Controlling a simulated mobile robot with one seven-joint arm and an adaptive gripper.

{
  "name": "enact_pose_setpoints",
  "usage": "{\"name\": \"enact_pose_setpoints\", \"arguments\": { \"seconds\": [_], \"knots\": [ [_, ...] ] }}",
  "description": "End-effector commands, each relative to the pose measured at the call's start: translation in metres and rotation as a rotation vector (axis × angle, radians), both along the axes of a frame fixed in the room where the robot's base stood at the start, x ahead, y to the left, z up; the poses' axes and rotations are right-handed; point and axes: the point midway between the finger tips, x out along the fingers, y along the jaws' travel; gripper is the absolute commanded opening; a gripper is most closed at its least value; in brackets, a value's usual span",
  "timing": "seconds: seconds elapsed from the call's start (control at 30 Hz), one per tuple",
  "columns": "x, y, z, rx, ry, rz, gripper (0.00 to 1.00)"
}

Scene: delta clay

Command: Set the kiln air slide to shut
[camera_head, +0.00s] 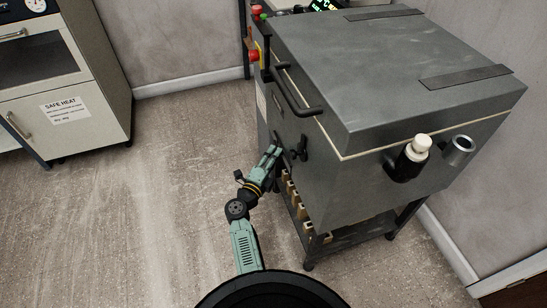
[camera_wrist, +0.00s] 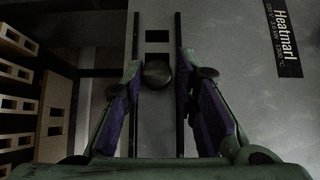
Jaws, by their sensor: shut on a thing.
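The grey kiln (camera_head: 385,85) stands at the right in the head view, its lid down. My gripper (camera_head: 275,152) reaches its front face, low on the left. In the wrist view my gripper (camera_wrist: 160,74) is shut on the dark round knob (camera_wrist: 157,74) of the air slide, with a finger on each side. The air slide's grey plate (camera_wrist: 157,125) lies between two long dark rails (camera_wrist: 178,28). A dark rectangular opening (camera_wrist: 157,36) shows beyond the knob, between the rails. The fingers hide parts of the rails.
A dark clamp-like handle (camera_head: 299,150) is beside my gripper on the kiln front. A bar handle (camera_head: 296,98) juts out above. Light slotted blocks (camera_head: 297,206) sit on the stand below. A cream cabinet (camera_head: 70,105) is at the left. The floor between is clear.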

Motion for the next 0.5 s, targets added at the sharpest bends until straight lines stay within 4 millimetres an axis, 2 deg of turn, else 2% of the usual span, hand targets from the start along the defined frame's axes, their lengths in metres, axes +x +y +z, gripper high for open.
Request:
{"name": "enact_pose_setpoints", "arguments": {
  "seconds": [0.03, 0.13, 0.4, 0.5],
  "knots": [
    [-0.002, 0.000, -0.007, 0.006, 0.009, 0.001, 0.00],
    [0.004, 0.002, -0.006, 0.007, 0.009, 0.001, 0.00],
    [0.047, 0.017, -0.007, 0.008, 0.008, 0.003, 0.00],
    [0.055, 0.019, -0.007, 0.008, 0.009, 0.003, 0.00]
  ]
}}
